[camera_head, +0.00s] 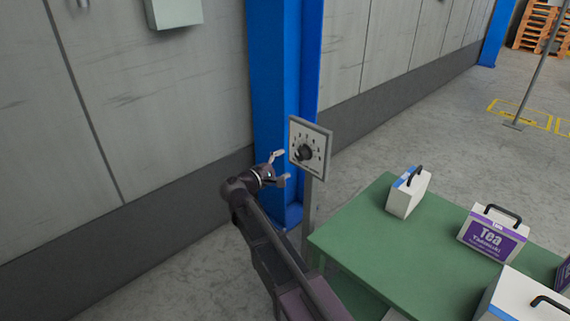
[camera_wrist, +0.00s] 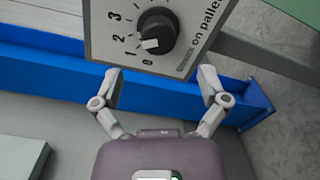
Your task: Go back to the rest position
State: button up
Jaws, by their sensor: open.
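My gripper (camera_head: 279,168) is open and empty, just left of the dial panel in the head view. In the wrist view, the two fingers of my gripper (camera_wrist: 158,82) are spread apart below the dial panel (camera_wrist: 108,38). The panel is a pale plate with numbers and a black round knob (camera_wrist: 157,37); the knob's pale pointer sits near the 1. No finger is closed around the knob. In the head view the panel (camera_head: 322,135) stands on a grey post, its knob (camera_head: 305,153) facing left toward my gripper.
A blue column (camera_head: 275,80) stands close behind my gripper, against the grey wall (camera_head: 170,110). A green table (camera_head: 345,232) at the right bears several boxes, among them a purple and white tea box (camera_head: 490,238). Open floor (camera_head: 420,130) lies behind the table.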

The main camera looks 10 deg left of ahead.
jog(key=s+d+f+m+g+y, duration=0.1)
jog(key=s+d+f+m+g, duration=0.3)
jog(key=d, duration=0.5)
jog(key=s+d+f+m+g+y, duration=0.15)
jog(key=d+f+g, duration=0.35)
jog(key=d, duration=0.5)
jog(key=s+d+f+m+g+y, duration=0.2)
jog(key=s+d+f+m+y, duration=0.2)
jog(key=s, duration=0.3)
jog(key=s+d+f+m+g+y, duration=0.3)
jog(key=s+d+f+m+y, duration=0.2)
jog(key=s, duration=0.3)
notch_tip(320, 180, up, 18)
jog(key=p, duration=1.7)
jog(key=shift+w+f+p, duration=0.25)
jog(key=shift+w+p, duration=0.05)
